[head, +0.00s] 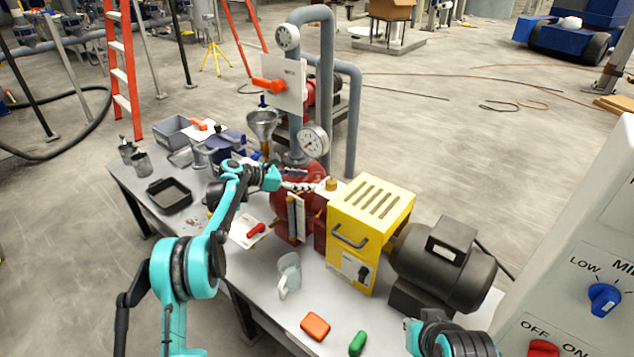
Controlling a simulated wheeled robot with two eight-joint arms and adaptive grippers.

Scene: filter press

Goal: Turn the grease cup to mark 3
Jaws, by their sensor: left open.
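A small brass-coloured cup (331,184), which looks like the grease cup, sits at the top of the red pump (284,205), beside the yellow guard. Its marks are too small to read. My left gripper (312,187) reaches in from the left, just left of the cup, with its fingers pointing at it. It is open, and I cannot tell whether a fingertip touches the cup. Part of my right arm shows at the bottom right, but its fingers are not visible.
The yellow guard (365,225) and a dark motor (445,265) stand right of the pump. A pressure gauge (313,141) and a funnel (263,125) rise behind. A clear jug (288,275), an orange block (315,326) and a green object (357,343) are on the front bench.

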